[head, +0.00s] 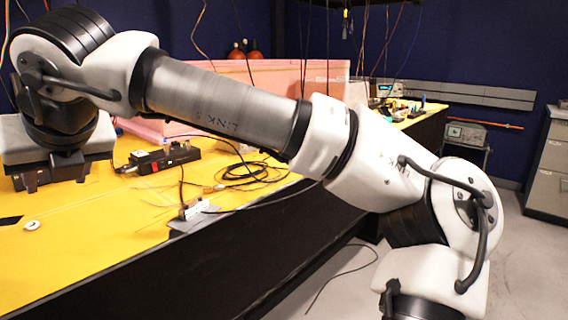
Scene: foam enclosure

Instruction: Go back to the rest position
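My gripper (48,173) is at the far left of the head view, at the end of my arm. It points down over the yellow tabletop (110,240). Its pale body and short dark lower parts show, but the finger gap is not clear. I see no object held in it. My arm stretches across the picture from the lower right to the upper left.
A black box with switches (163,158) and coiled black cable (250,172) lie on the table, with a small metal bracket (194,214) near its front edge. Pink foam (275,80) stands behind. A filing cabinet (548,165) stands right; floor (525,260) there is clear.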

